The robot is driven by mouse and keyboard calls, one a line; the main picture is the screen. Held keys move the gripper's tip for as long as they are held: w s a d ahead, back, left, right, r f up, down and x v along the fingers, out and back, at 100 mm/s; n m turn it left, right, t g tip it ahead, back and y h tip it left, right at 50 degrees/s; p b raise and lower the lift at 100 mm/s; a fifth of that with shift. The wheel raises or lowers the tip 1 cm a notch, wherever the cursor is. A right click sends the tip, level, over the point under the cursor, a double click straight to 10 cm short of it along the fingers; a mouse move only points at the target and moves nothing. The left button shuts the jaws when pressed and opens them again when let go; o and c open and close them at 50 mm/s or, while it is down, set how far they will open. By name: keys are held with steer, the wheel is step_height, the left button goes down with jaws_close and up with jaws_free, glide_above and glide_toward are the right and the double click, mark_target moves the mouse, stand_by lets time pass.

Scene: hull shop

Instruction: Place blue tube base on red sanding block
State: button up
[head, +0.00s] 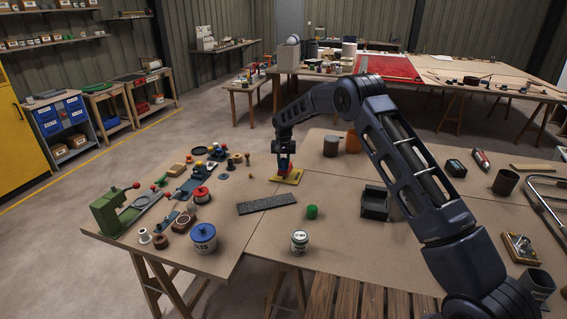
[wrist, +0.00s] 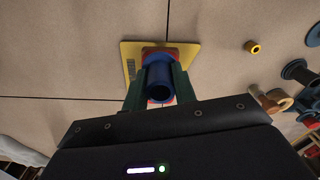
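The blue tube base (wrist: 159,78) is upright in the wrist view, its round open end facing the camera. My gripper (wrist: 158,84) has its two green fingers against its sides. Red of the sanding block (wrist: 177,54) shows around the tube's far end, over a yellow plate (wrist: 132,55). Whether the tube touches the red block is hidden. In the head view my gripper (head: 285,160) points down over the yellow plate (head: 291,178), with red and a little blue beneath it.
A dark flat strip (head: 266,204) lies in front of the plate, and a green cylinder (head: 312,212) right of it. Many small parts crowd the left table, with a green press (head: 110,211) and a blue-lidded tin (head: 203,237).

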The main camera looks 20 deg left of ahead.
steer(key=o, duration=0.4)
steer(key=shift+o, duration=0.2)
step_height(320, 180, up, 12)
steer(key=shift+r, duration=0.15)
steer(key=shift+r, duration=0.1)
